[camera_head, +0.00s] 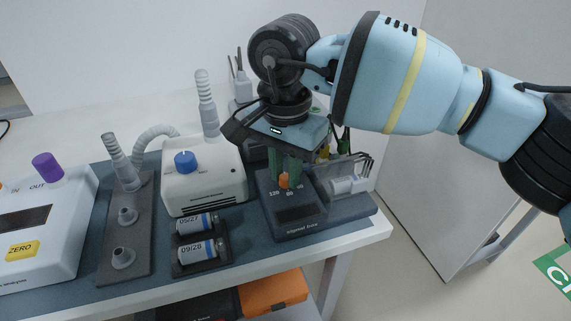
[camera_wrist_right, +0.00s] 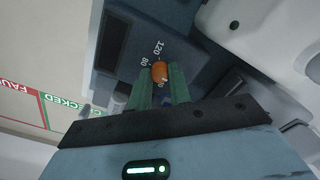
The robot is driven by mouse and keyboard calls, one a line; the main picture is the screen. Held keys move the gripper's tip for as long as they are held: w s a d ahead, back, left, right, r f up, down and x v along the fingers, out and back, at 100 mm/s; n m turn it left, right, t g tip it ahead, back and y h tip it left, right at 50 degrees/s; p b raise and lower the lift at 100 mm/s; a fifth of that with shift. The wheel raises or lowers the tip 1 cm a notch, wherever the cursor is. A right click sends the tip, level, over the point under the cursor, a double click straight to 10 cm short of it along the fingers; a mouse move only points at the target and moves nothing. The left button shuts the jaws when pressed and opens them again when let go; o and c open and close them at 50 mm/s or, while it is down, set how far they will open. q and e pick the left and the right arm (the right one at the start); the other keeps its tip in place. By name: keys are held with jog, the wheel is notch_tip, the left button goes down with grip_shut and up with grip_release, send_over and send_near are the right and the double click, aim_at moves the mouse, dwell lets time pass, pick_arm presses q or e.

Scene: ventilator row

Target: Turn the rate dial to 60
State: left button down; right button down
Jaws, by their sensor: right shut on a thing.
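The rate dial shows as a small orange part (camera_head: 284,180) on the dark grey box (camera_head: 300,229) at the right of the table; it also shows in the right wrist view (camera_wrist_right: 160,72). Printed numbers 120 and 80 stand beside it, with another number partly hidden. My right gripper (camera_head: 286,172) points down from above, its green fingers shut on the dial. The fingers (camera_wrist_right: 162,88) cover much of the dial, so where it points is unclear. My left gripper is not in view.
A white unit with a blue knob (camera_head: 185,161) and hose stands left of the dark box. Two labelled cylinders (camera_head: 197,249) lie in a holder in front. A clear-walled holder (camera_head: 345,185) with a white cylinder is close on the right, near the table edge.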

jog(key=m+p, duration=0.3)
jog(key=m, duration=0.1)
jog(key=shift+r, duration=0.25)
jog(key=m+p, duration=0.3)
jog(key=m, duration=0.1)
jog(key=shift+m+p, duration=0.3)
jog(key=shift+p, duration=0.05)
jog(key=m+p, duration=0.2)
jog(key=m, duration=0.1)
jog(key=shift+m, duration=0.3)
jog(key=m+p, duration=0.3)
jog(key=shift+m, duration=0.4)
jog(key=m+p, duration=0.1)
jog(key=m, duration=0.1)
jog(key=shift+m+p, duration=0.3)
jog(key=shift+p, duration=0.05)
jog(key=shift+m+p, duration=0.7)
jog(key=shift+m, duration=0.4)
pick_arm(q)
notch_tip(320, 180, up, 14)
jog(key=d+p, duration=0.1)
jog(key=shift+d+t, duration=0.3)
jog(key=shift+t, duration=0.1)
pick_arm(e)
jog(key=shift+m, duration=0.9)
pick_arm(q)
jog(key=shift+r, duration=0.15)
pick_arm(e)
jog(key=shift+f, duration=0.1)
